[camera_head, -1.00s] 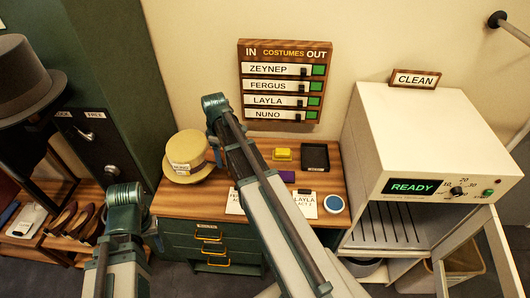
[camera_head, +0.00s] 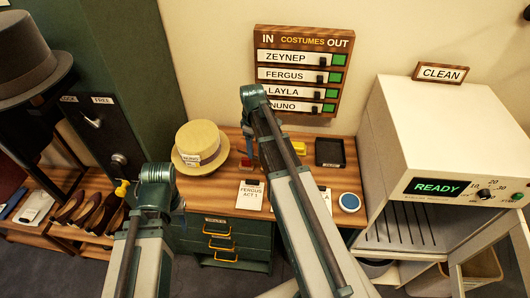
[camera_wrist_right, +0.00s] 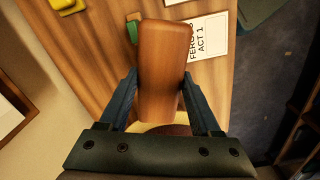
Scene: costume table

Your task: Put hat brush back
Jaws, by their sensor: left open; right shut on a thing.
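The hat brush shows in the right wrist view as a smooth brown wooden block (camera_wrist_right: 161,65); its bristles are hidden. My right gripper (camera_wrist_right: 160,80) is shut on it, a finger on each side, above the wooden tabletop. In the head view my right forearm (camera_head: 285,165) mostly hides that gripper, beside the straw hat. The straw hat (camera_head: 203,138), tagged NUNO, sits at the table's left end. My left gripper (camera_head: 150,205) is open at the lower left, in front of the table; its fingers are hard to make out.
A FERGUS ACT 1 card (camera_head: 250,196), a yellow block (camera_head: 299,148), a black tray (camera_head: 329,152) and a round blue-topped item (camera_head: 349,202) lie on the table. A white cabinet (camera_head: 445,125) reading READY stands right, its door open. A grey top hat (camera_head: 30,62) and shoes are left.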

